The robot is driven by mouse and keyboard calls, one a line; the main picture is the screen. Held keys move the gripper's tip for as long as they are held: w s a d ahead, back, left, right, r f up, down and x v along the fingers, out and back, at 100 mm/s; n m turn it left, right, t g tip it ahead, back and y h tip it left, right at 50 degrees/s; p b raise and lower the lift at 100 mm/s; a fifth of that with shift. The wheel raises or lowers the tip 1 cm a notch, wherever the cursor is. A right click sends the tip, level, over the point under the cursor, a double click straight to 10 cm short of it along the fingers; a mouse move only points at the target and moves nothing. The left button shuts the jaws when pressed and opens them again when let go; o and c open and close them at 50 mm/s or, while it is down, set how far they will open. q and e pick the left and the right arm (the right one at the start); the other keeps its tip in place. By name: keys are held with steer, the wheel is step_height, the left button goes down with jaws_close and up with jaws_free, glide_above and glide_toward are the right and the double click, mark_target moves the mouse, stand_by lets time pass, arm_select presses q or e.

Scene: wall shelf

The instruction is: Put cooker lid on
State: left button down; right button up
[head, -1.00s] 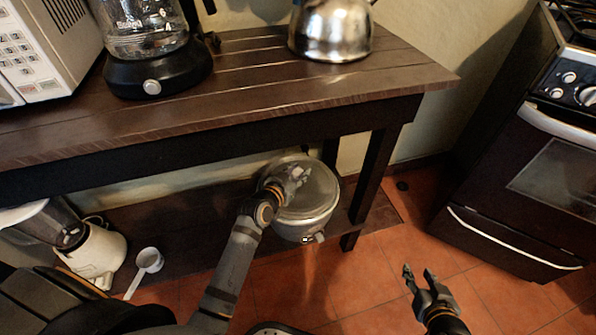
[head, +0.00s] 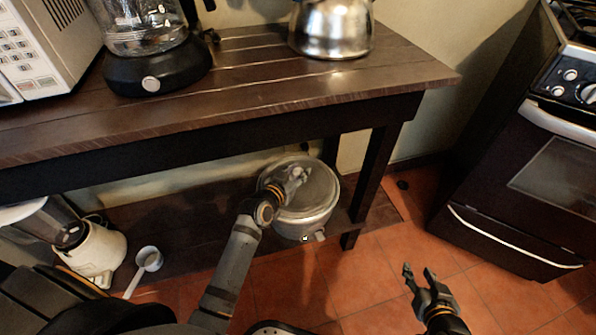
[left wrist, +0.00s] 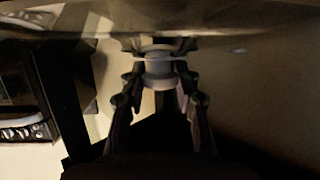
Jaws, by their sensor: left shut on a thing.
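The grey cooker (head: 300,229) stands on the low shelf under the table, toward its right end. The round, see-through lid (head: 320,188) lies over the cooker's top; whether it is fully seated I cannot tell. My left gripper (head: 297,175) reaches over the lid's middle. In the left wrist view my left gripper (left wrist: 160,62) is shut on the lid's pale knob (left wrist: 158,72), with the lid (left wrist: 225,22) spanning the top of the picture. In the head view the fingers hide the knob. My right gripper (head: 419,276) is open and empty above the floor.
The dark wooden table (head: 250,92) overhangs the low shelf (head: 180,232), with a table leg (head: 374,180) right of the cooker. A white blender base (head: 100,250) and a measuring scoop (head: 149,260) are at left. An oven (head: 530,170) stands at right.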

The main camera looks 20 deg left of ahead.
arm_select(q)
steer(key=shift+f, duration=0.1)
stand_by(0.3)
steer(key=c, duration=0.9)
jaws_free()
steer(key=shift+s+f, duration=0.1)
steer(key=v, duration=1.2)
